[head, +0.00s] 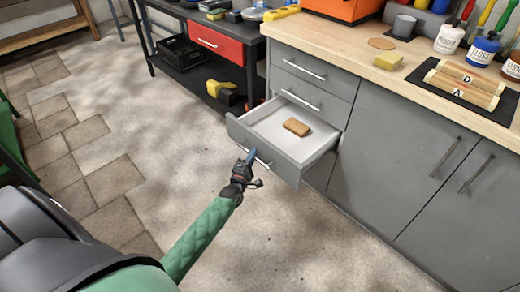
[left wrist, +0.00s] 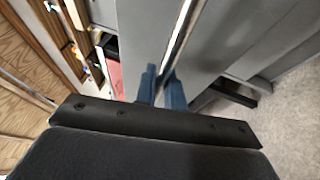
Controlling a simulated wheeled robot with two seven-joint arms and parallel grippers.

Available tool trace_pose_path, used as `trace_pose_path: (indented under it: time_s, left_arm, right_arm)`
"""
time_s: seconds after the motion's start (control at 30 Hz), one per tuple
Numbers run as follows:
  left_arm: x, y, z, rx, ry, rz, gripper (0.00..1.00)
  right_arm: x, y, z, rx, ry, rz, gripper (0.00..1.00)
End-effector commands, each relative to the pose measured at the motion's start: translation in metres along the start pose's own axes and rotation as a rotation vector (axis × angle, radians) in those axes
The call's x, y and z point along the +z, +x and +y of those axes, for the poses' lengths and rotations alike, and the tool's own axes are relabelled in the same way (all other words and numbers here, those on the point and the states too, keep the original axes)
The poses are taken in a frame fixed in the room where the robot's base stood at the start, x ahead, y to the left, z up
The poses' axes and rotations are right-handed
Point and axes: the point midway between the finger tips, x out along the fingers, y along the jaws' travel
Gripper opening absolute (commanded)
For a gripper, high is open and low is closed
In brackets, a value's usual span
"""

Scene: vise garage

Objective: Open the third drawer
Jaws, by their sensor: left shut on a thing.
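The grey third drawer (head: 290,160) from the top of the cabinet is pulled well out, and its white inside shows. A small brown block (head: 296,127) lies in it. My left gripper (head: 250,157) is at the front of this drawer, shut on its metal bar handle (head: 262,163). In the left wrist view the blue fingers (left wrist: 162,88) of the gripper are around the bar handle (left wrist: 181,32), close to the grey drawer front (left wrist: 218,40). The two drawers above, with handles (head: 303,70) and (head: 300,100), are closed. My right gripper is not in view.
The wooden worktop (head: 350,42) carries a yellow sponge (head: 388,61), paint bottles (head: 484,48) and a black mat with wooden pieces (head: 463,88). Closed cabinet doors (head: 400,150) are on the right. A black workbench with a red drawer (head: 215,40) stands behind. The floor in front is clear.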

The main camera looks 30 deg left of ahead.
Motion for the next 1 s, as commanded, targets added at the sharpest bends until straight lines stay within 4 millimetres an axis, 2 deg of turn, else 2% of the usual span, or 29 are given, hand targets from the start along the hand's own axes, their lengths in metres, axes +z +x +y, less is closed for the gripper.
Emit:
trace_pose_path:
  time_s: [0.1,0.5,0.7,1.0]
  left_arm:
    - [-0.007,-0.018,0.003,-0.003,0.003,-0.001,0.0]
    - [-0.026,-0.064,0.013,-0.003,0.0,0.0,0.0]
    - [-0.031,-0.076,0.016,-0.002,0.001,-0.001,0.0]
    - [-0.032,-0.078,0.016,-0.002,0.001,0.0,0.0]
  right_arm:
    - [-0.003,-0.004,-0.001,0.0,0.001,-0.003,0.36]
    - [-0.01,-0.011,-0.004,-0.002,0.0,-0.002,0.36]
    - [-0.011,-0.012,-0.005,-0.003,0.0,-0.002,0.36]
    - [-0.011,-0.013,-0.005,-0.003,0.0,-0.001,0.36]
